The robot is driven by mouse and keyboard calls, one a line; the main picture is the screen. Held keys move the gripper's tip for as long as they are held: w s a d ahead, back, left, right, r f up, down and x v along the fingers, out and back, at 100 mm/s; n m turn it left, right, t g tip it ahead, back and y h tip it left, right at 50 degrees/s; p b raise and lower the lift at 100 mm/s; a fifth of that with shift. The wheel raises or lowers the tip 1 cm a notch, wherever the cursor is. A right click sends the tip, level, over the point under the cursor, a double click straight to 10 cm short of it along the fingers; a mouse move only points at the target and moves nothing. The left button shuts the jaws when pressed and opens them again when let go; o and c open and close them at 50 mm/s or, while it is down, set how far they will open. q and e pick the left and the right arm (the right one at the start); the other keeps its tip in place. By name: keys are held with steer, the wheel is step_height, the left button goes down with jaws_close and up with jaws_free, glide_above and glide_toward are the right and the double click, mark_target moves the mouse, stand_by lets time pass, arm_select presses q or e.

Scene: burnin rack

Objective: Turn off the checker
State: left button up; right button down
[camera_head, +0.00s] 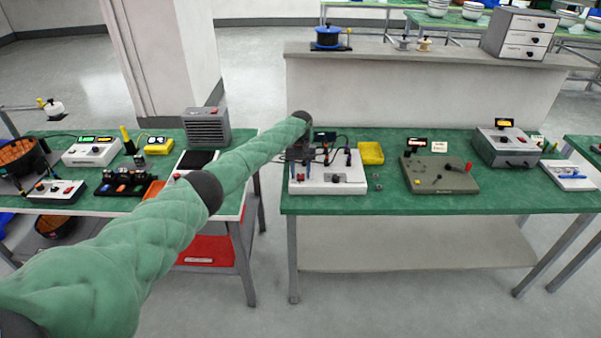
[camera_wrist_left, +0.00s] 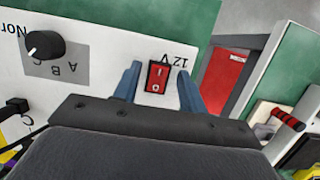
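The checker, a white box (camera_head: 328,187), sits at the left end of the middle green table. In the left wrist view, its white panel (camera_wrist_left: 100,50) shows a black knob (camera_wrist_left: 45,45) marked A B C and a red rocker switch (camera_wrist_left: 158,78) under an upside-down "12V" label. Which side of the rocker is pressed is not clear. My left gripper (camera_head: 302,160) is over the checker's left part. In the left wrist view its blue fingers (camera_wrist_left: 158,70) are apart, one on each side of the switch, with nothing held. Contact with the panel cannot be told. My right gripper is out of view.
A yellow tray (camera_head: 370,153) stands right behind the checker. An olive-grey board (camera_head: 440,175) and a grey instrument box (camera_head: 508,147) stand farther right. The left table (camera_head: 110,206) is crowded with devices, with a gap between the tables. The front strip of the middle table (camera_head: 400,203) is clear.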

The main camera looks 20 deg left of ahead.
mark_target(300, 174)
arm_select(q)
steer(key=shift+r, duration=0.2)
steer(key=b+v, duration=0.2)
steer(key=v, duration=0.4)
steer(key=shift+w+b, duration=0.1)
steer(key=shift+b, duration=0.3)
steer(key=shift+w+a+r, duration=0.1)
steer(key=shift+r, duration=0.6)
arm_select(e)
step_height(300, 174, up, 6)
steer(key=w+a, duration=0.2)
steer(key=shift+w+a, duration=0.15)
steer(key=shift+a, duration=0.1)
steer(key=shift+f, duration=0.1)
